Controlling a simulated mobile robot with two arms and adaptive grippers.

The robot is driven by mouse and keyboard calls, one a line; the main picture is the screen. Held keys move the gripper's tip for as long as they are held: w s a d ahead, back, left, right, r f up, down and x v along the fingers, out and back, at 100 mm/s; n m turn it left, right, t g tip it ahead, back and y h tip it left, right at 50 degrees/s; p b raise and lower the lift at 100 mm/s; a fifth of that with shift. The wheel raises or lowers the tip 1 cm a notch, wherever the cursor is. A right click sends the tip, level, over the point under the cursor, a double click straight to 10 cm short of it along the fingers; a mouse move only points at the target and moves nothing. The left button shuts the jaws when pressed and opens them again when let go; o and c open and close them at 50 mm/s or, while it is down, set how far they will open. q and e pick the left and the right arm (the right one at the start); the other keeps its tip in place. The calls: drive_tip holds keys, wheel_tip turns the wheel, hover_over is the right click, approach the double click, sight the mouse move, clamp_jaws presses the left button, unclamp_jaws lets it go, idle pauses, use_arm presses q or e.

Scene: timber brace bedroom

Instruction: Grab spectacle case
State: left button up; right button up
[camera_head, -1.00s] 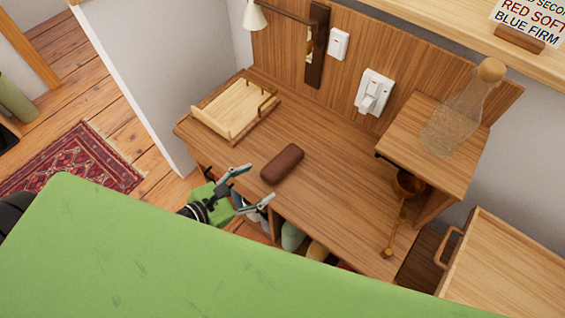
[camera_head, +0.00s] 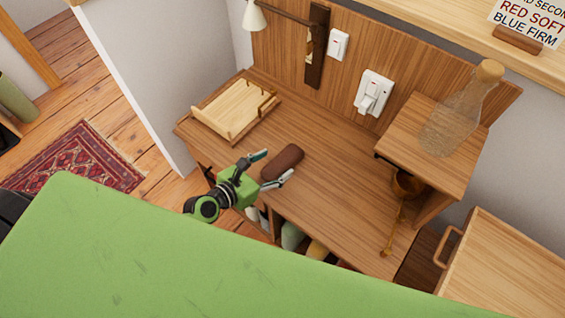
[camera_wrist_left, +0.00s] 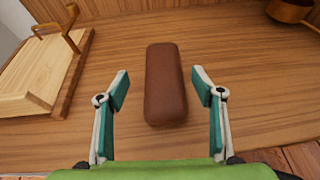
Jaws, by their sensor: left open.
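The brown spectacle case (camera_head: 284,161) lies on the wooden desk top, near its front edge. My left gripper (camera_head: 272,168) is open at the near end of the case, with its fingers pointing toward it. In the left wrist view the case (camera_wrist_left: 165,82) lies lengthwise between the two spread fingers of the left gripper (camera_wrist_left: 161,90). A gap shows on each side, and the fingers do not appear to touch it. My right gripper is not in view.
A wooden tray (camera_head: 220,131) stands left of the case. A small raised shelf (camera_head: 450,158) on the right bears a glass bottle (camera_head: 460,112). The desk right of the case is clear.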

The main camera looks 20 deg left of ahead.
sight(281, 162)
use_arm(q)
drive_tip(key=x, duration=0.4)
drive_tip(key=shift+d+f, duration=0.2)
drive_tip(key=shift+d, duration=0.1)
drive_tip(key=c, duration=1.2)
drive_tip(key=shift+r, duration=0.2)
